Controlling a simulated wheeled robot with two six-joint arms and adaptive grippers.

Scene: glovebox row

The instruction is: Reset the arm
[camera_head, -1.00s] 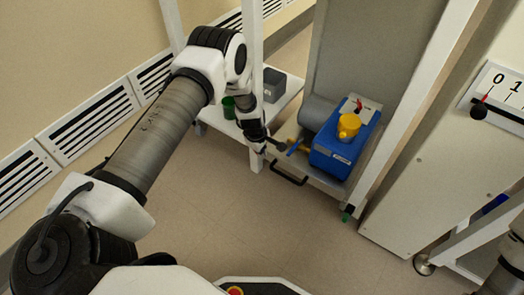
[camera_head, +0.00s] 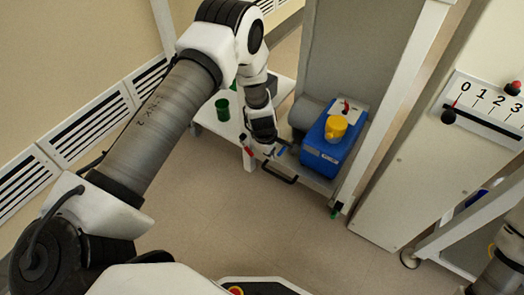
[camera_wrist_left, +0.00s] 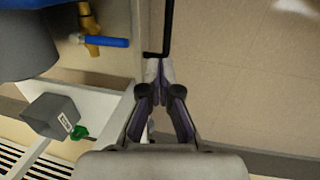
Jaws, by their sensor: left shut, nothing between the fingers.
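My left gripper (camera_head: 268,150) is shut and empty at the end of my left arm, which reaches forward from the left in the head view. It hangs in front of the lower shelf that holds the blue pump (camera_head: 322,158) with a yellow cap. In the left wrist view my left gripper (camera_wrist_left: 160,70) has its fingertips together. They show close to the end of a black bar handle (camera_wrist_left: 168,25); I cannot tell whether they touch. A valve with a blue lever (camera_wrist_left: 104,41) on a brass fitting lies to the left, apart from the fingers. My right gripper is out of view.
A green cup (camera_head: 222,110) stands on a white shelf at the left. A grey box (camera_wrist_left: 52,114) shows in the left wrist view. A numbered scale panel (camera_head: 485,105) is at the right. The floor (camera_head: 250,225) in front is clear.

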